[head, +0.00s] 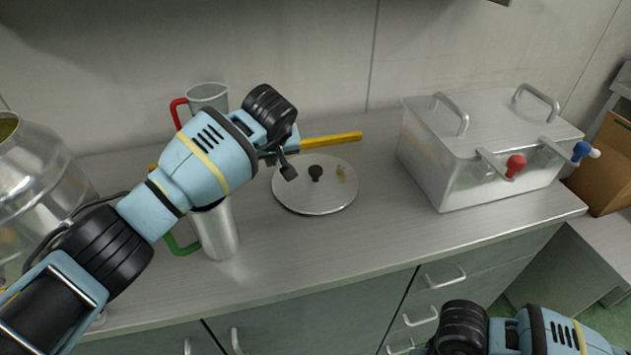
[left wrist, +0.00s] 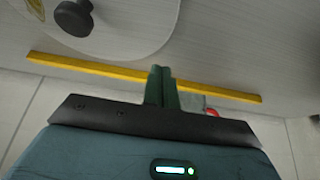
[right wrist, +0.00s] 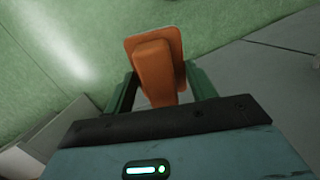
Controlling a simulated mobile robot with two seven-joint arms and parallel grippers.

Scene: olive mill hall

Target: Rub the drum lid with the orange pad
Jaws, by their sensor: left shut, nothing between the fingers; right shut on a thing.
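The drum lid (head: 303,199) is a round, flat metal disc with a black knob (head: 315,173), lying on the counter. A yellowish smear (head: 341,174) marks its right part. The lid (left wrist: 130,40) also shows at the top of the left wrist view. My left gripper (left wrist: 160,85) is shut and empty; in the head view its fingertips (head: 286,172) are at the lid's left edge, apparently above it. My right gripper (right wrist: 158,88) is shut on the orange pad (right wrist: 154,62), over a green floor. In the head view only part of my right arm shows, at the lower right; the pad is out of frame there.
A yellow bar (head: 332,139) lies behind the lid. A red-handled cup (head: 207,96) and a green-handled metal cup (head: 217,232) stand to the left, near my left arm. A steel box (head: 450,175) with lever taps stands right. The counter between lid and box is clear.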

